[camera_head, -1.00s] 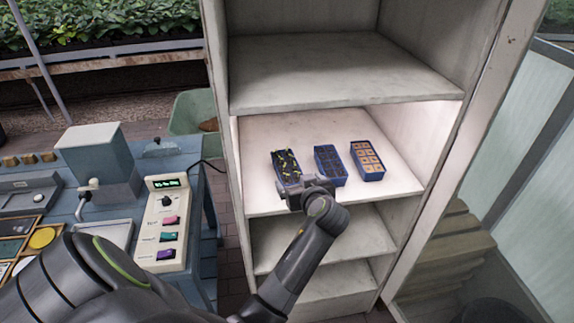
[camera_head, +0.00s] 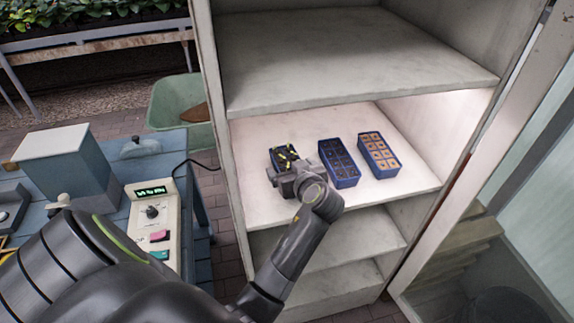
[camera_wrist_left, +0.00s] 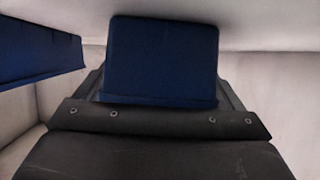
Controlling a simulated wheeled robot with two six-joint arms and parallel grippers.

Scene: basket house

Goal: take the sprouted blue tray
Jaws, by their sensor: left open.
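The sprouted blue tray (camera_head: 287,154) stands at the left of three trays on the lit shelf, with yellow-green sprouts on top. My left gripper (camera_head: 284,175) is open at its front end and hides its lower front part. In the left wrist view, the tray's plain blue end (camera_wrist_left: 160,60) is straight ahead, with dark finger parts showing at both its sides. I cannot tell whether they touch it. A blue tray with dark soil (camera_head: 339,163) stands just to the right. My right gripper is not in view.
A blue tray with tan squares (camera_head: 376,155) stands farthest right. The shelf (camera_head: 410,185) has a board above and boards below, with side walls. A blue bench with a control box (camera_head: 155,215) stands left, and a green tub (camera_head: 180,98) behind it.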

